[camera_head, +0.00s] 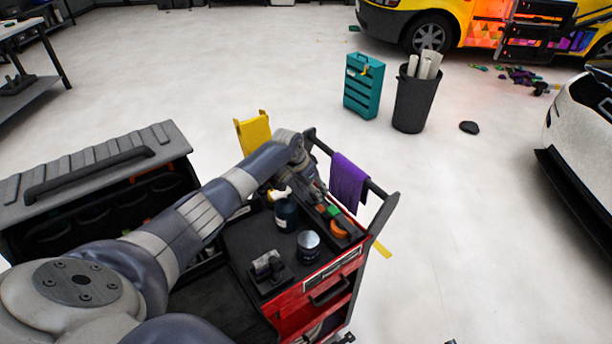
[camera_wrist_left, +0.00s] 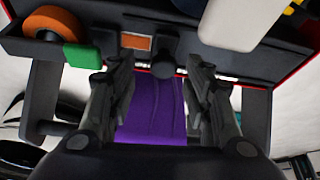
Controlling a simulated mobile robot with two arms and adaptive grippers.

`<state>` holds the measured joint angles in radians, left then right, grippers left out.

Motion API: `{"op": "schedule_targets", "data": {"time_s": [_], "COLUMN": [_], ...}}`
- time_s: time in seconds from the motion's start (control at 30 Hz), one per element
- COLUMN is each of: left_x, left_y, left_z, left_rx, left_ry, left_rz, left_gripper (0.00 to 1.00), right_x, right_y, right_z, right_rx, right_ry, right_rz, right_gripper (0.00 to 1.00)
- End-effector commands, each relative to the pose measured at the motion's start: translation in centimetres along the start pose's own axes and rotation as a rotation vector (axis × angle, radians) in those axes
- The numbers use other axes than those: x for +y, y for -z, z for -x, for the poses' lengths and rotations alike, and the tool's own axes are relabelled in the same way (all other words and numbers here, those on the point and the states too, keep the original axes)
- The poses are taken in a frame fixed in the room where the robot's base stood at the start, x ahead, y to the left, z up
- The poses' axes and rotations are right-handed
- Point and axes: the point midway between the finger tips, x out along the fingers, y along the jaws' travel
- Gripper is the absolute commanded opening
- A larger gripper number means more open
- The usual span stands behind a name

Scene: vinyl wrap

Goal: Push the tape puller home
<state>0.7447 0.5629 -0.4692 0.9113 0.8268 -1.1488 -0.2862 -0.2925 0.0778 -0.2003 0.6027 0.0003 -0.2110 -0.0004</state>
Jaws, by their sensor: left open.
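In the left wrist view, a dark knobbed part (camera_wrist_left: 163,58), possibly the tape puller, sits at the cart's edge next to a small orange block (camera_wrist_left: 136,42). My left gripper (camera_wrist_left: 162,90) is open, with its two fingers apart on either side below the knob and nothing clearly held between them. In the head view, my left gripper (camera_head: 315,191) is over the far part of the red tool cart (camera_head: 296,300), and its fingertips are hard to make out. An orange tape roll (camera_wrist_left: 54,22) and a green piece (camera_wrist_left: 82,56) lie left of the knob. My right gripper is not in view.
A purple cloth (camera_head: 348,182) hangs on the cart's side rail. A dark bottle (camera_head: 286,213), a dark jar (camera_head: 308,245) and a small black holder (camera_head: 268,268) stand on the cart top. A yellow panel (camera_head: 253,132) stands behind.

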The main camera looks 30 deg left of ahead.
Motion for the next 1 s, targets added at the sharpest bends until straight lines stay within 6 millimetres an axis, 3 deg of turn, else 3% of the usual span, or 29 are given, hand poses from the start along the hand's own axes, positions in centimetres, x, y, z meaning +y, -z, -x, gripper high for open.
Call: {"op": "schedule_targets", "data": {"time_s": [0.6, 1.0], "left_x": [0.1, 0.1], "left_y": [0.0, 0.0], "left_z": [9.4, 10.8], "left_rx": [0.001, -0.001], "left_ry": [0.002, 0.001], "left_rz": [-0.001, 0.000], "left_gripper": [0.46, 0.46], "right_x": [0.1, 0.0], "right_y": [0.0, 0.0], "right_z": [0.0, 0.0], "right_rx": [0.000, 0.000], "right_ry": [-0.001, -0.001], "right_rz": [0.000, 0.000], "right_gripper": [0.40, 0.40]}}
